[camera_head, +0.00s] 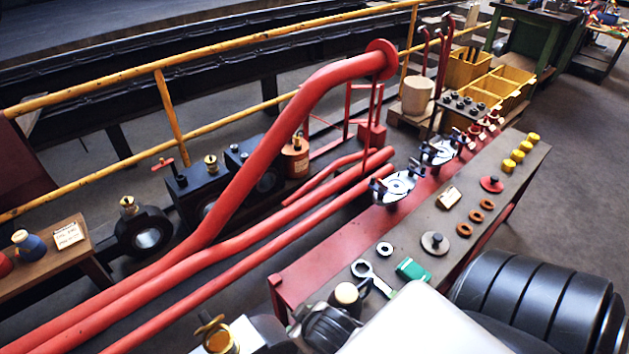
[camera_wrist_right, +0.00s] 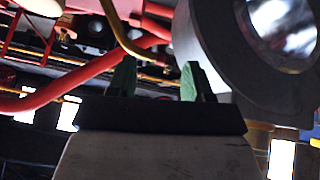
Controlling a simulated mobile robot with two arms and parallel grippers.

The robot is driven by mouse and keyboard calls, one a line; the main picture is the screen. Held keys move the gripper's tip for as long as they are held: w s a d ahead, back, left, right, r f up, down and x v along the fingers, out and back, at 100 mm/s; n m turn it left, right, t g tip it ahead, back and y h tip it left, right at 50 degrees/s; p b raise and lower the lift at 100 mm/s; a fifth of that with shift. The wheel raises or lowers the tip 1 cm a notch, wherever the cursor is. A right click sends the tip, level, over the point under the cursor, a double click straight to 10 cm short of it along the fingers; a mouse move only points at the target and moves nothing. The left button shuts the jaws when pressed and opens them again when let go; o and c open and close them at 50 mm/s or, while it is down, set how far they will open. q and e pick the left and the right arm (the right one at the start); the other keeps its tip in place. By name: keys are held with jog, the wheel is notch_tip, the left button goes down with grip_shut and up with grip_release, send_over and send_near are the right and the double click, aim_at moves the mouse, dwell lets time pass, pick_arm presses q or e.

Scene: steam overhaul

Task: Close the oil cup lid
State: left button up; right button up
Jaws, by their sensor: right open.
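A brass oil cup (camera_head: 221,341) stands at the bottom edge of the head view, with a curved brass piece like a tilted lid at its top. Smaller brass cups sit on the dark round bearing (camera_head: 128,203) and on the dark block (camera_head: 210,162) farther back; their lids are too small to judge. My right gripper (camera_wrist_right: 157,80) has green fingertips, apart and with nothing seen between them. A brass rod or pipe (camera_wrist_right: 120,35) runs down near its left fingertip, and a large grey ring (camera_wrist_right: 245,75) is close on the right. My left gripper is not in view.
Thick red pipes (camera_head: 290,215) cross the scene. A long bench (camera_head: 375,300) holds washers, a wrench, a green block (camera_head: 412,269) and yellow pieces. A yellow railing (camera_head: 172,120) runs behind. A small wooden table (camera_head: 60,262) stands left.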

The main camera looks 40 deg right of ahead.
jog(key=s+f+g+b, duration=0.1)
jog(key=s+f, duration=0.3)
jog(key=f, duration=0.8)
jog(key=shift+s+a+f+g+y, duration=0.2)
jog(key=shift+a+g+y, duration=0.15)
jog(key=shift+g, duration=0.35)
